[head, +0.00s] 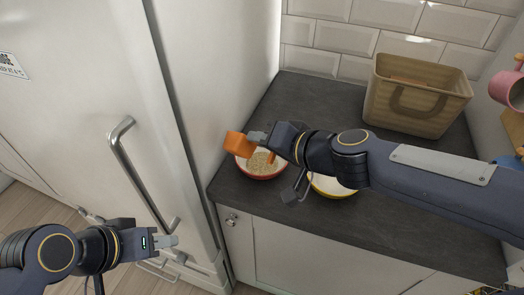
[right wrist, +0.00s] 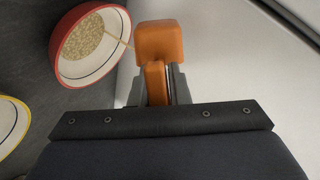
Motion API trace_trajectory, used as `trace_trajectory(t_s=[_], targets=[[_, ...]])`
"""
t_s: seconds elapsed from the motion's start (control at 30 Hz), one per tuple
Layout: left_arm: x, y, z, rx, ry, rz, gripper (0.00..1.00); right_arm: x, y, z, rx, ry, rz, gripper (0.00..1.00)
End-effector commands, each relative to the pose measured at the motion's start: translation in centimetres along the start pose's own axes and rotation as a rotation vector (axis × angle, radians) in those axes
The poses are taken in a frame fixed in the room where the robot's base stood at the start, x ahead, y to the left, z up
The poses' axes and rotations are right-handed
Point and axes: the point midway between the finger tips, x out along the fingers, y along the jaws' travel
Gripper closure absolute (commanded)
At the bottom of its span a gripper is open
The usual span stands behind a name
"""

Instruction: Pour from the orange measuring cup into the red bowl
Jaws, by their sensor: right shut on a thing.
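The orange measuring cup (head: 237,145) is in my right gripper (head: 258,138), above the left rim of the red bowl (head: 263,177). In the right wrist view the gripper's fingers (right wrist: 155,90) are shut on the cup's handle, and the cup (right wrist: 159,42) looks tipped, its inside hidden. The red bowl (right wrist: 98,72) is white inside and holds a heap of tan grains (right wrist: 82,42). A thin tan streak lies between the cup and the grains. My left gripper (head: 167,242) is in front of the fridge, away from the worktop; its finger gap is unclear.
A yellow-rimmed bowl (head: 330,191) stands right of the red bowl, partly under my right arm. A wooden basket (head: 418,95) stands at the back right of the slate worktop (head: 305,100). The fridge (head: 185,100) borders the worktop on the left. A pink mug (head: 508,90) is at the right edge.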

Motion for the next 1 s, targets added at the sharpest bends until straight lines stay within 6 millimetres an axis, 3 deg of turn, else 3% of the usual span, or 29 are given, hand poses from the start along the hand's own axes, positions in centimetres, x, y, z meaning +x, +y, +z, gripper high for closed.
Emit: trace_trajectory(t_s=[1.0], targets=[[-1.7,0.8,-0.8,0.000,0.000,0.000,0.64,0.1,0.1,-0.2,0.098,-0.057,0.001,1.00]])
